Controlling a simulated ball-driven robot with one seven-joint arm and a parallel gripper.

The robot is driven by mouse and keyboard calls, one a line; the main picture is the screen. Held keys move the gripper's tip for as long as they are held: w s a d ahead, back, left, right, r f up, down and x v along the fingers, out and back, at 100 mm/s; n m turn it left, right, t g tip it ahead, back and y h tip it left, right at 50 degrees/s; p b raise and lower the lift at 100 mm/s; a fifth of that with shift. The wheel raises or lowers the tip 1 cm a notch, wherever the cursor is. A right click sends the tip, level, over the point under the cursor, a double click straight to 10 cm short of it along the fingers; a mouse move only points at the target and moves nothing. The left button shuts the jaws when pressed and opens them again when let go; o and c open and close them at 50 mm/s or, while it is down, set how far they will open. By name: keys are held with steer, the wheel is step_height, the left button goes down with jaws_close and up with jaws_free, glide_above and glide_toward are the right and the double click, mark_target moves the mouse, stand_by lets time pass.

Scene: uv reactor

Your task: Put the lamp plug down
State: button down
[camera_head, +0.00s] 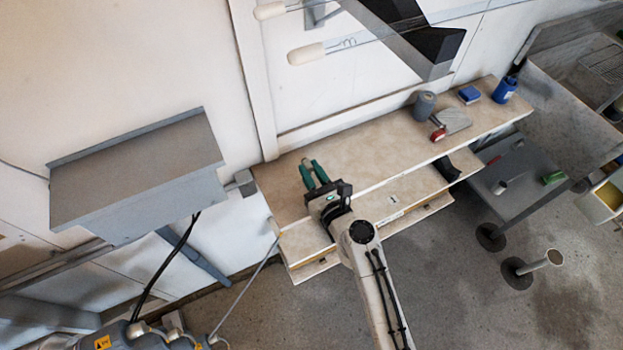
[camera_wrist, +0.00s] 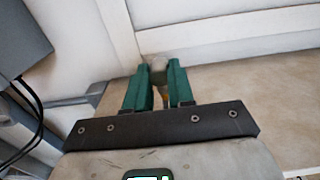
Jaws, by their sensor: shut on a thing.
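My gripper (camera_head: 313,174) has green fingers and is over the left end of the long wooden bench top (camera_head: 385,155). In the wrist view, my gripper (camera_wrist: 158,85) is shut on a small pale grey piece, the lamp plug (camera_wrist: 158,68), with an orange-brown part below it between the fingers. The fingers hide most of the plug. I cannot tell whether the plug touches the bench top. In the head view the plug is too small and too covered to make out.
A grey sloped box (camera_head: 140,170) is on the wall at the left. The bench's middle is clear.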

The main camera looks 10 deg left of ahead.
steer(key=shift+f, duration=0.6)
steer(key=shift+s+d+f+b, duration=0.1)
steer(key=shift+s+f+b, duration=0.05)
steer(key=shift+f+b, duration=0.6)
steer(key=c, duration=1)
jaws_free()
steer(key=shift+s+f, duration=0.1)
steer(key=shift+f, duration=0.05)
steer(key=shift+o, duration=0.2)
steer(key=shift+r+p, duration=0.55)
steer(key=v, duration=1.1)
steer(key=shift+s+d+r, duration=0.2)
steer(key=shift+r, duration=0.15)
